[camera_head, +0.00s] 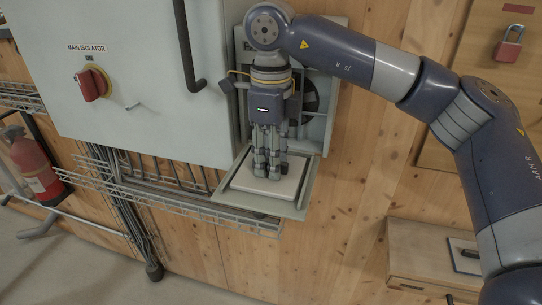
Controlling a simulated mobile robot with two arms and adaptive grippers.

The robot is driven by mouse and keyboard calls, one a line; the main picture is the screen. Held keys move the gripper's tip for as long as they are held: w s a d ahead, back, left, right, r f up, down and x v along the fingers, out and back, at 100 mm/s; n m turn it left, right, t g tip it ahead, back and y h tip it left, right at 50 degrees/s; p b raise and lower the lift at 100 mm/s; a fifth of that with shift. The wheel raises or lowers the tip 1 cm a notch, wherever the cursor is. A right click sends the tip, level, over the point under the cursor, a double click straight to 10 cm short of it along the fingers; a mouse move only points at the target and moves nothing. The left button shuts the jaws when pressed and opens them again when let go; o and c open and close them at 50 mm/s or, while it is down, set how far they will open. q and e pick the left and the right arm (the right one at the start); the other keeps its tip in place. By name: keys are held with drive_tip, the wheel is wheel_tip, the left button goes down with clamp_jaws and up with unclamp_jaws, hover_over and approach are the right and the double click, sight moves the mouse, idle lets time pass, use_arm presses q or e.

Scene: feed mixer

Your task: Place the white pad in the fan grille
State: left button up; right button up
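The fan grille (304,191) is swung down, open like a shallow tray below the fan housing (321,120) on the side of the grey cabinet. The white pad (262,188) lies flat within the grille's frame, as far as I can see. My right gripper (268,172) points straight down over the pad, with its fingertips at or just above the pad's surface. Its fingers stand close together and hide part of the pad. I cannot tell whether they pinch it. My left gripper is out of view.
The grey cabinet with a red main isolator switch (91,85) stands left of the housing. A wire cable tray (150,190) runs below it. A red extinguisher (32,165) is at far left. A wooden box (425,255) is at lower right.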

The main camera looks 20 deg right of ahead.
drive_tip(key=shift+r, duration=0.1)
drive_tip(key=shift+r, duration=0.2)
wheel_tip(320, 180, up, 5)
drive_tip(key=shift+f+b, duration=0.2)
drive_tip(key=shift+b, duration=0.9)
wheel_tip(320, 180, up, 7)
drive_tip(key=shift+p, duration=0.3)
